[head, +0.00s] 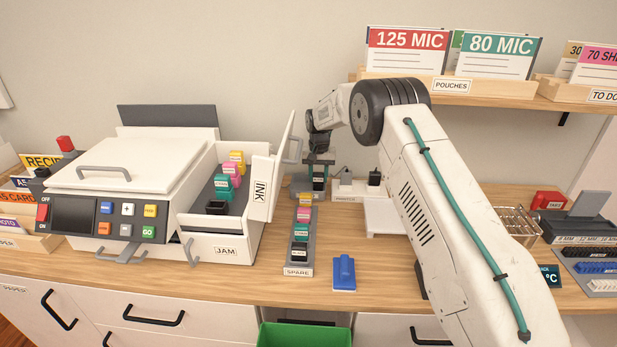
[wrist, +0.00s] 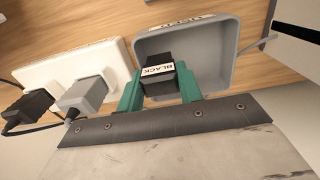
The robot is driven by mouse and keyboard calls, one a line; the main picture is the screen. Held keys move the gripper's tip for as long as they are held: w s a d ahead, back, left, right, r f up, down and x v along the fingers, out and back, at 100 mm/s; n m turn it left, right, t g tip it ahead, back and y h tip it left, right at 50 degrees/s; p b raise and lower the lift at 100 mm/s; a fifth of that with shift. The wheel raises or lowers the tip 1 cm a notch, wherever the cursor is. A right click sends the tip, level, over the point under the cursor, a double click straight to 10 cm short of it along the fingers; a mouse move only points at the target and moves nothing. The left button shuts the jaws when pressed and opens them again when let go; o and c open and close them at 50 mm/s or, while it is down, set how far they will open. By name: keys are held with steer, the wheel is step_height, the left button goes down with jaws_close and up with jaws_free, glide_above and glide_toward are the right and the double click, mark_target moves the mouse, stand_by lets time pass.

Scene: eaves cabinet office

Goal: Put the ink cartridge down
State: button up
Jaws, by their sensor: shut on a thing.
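My gripper (head: 318,164) is shut on a black ink cartridge (wrist: 160,82), whose label reads BLACK. In the wrist view the green fingers hold it on both sides over a grey tray (wrist: 222,75). The cartridge looks to be over or within the tray's rim; I cannot tell whether it touches the floor. In the head view the tray (head: 298,186) is partly hidden behind the spare rack, with the cartridge (head: 319,184) at its right part. The tray's label is upside down in the wrist view and hard to read.
A white printer (head: 135,165) stands left with its ink bay open; the ink door (head: 262,190) sticks up. Yellow, pink and teal cartridges sit inside. A spare rack (head: 299,262) holds several cartridges. A white power strip (wrist: 75,70) with plugs lies beside the tray. A blue object (head: 344,272) lies in front.

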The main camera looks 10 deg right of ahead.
steer(key=w+a, duration=0.2)
steer(key=a, duration=0.1)
steer(key=shift+w+a+f, duration=0.1)
steer(key=shift+w+f, duration=0.05)
steer(key=shift+f, duration=0.5)
steer(key=shift+f, duration=0.15)
steer(key=o, duration=1.1)
steer(key=shift+o, duration=0.2)
step_height(320, 180, up, 12)
